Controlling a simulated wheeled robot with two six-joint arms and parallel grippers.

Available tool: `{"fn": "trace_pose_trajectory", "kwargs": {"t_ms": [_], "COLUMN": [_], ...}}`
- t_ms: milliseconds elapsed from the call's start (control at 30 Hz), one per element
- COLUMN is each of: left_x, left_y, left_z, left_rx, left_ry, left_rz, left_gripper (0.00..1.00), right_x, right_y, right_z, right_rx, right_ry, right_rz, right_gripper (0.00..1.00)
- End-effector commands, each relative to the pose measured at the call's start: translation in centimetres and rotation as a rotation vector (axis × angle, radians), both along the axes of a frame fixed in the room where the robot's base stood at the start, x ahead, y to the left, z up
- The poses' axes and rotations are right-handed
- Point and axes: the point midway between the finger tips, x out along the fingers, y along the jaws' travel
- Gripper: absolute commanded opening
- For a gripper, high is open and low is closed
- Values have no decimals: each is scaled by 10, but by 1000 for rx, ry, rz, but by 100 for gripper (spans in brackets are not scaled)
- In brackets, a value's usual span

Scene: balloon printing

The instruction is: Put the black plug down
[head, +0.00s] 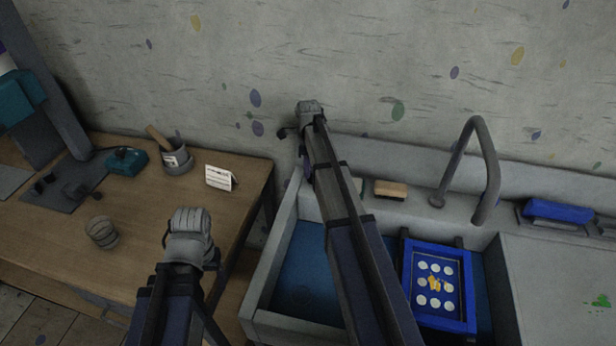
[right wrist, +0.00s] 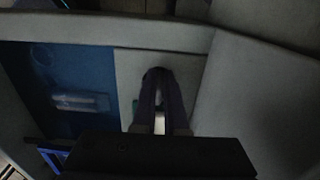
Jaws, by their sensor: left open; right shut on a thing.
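My right arm reaches over the sink, and its gripper (right wrist: 157,82) is shut on a small dark thing at its fingertips, which I take for the black plug (right wrist: 155,72). The fingers hide most of it in the right wrist view. In the head view my right arm covers the plug. The sink (head: 252,292) has a blue basin floor, seen in the head view on both sides of my arm. My left gripper (head: 190,238) is open over the wooden table's right part, its fingers mostly hidden by the wrist.
A blue frame with white dots (head: 436,328) lies in the sink's right part, below the tap (head: 487,165). A brush (head: 391,190) lies on the back ledge. The table (head: 140,210) carries a cup (head: 102,232), a pot (head: 178,160), a card (head: 219,178) and a teal device (head: 126,161).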

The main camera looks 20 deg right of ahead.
Motion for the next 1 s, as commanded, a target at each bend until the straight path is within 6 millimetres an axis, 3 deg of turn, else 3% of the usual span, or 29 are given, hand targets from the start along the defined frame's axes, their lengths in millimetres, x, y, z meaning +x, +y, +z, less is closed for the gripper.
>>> {"fn": "trace_pose_trajectory", "kwargs": {"t_ms": [33,467,500,733,1000], "left_x": [0,0,0,0,0], "left_y": [0,0,0,0,0], "left_z": [-10,-13,-11,-11,-11], "left_rx": [0,0,0,0,0], "left_ry": [0,0,0,0,0], "left_rz": [0,0,0,0,0], "left_gripper": [72,72,72,72,72], "right_x": [0,0,0,0,0], "right_y": [0,0,0,0,0], "right_z": [-10,-13,-11,-11,-11], "right_rx": [0,0,0,0,0], "right_ry": [0,0,0,0,0], "right_rz": [0,0,0,0,0], "right_gripper": [0,0,13,39,40]}}
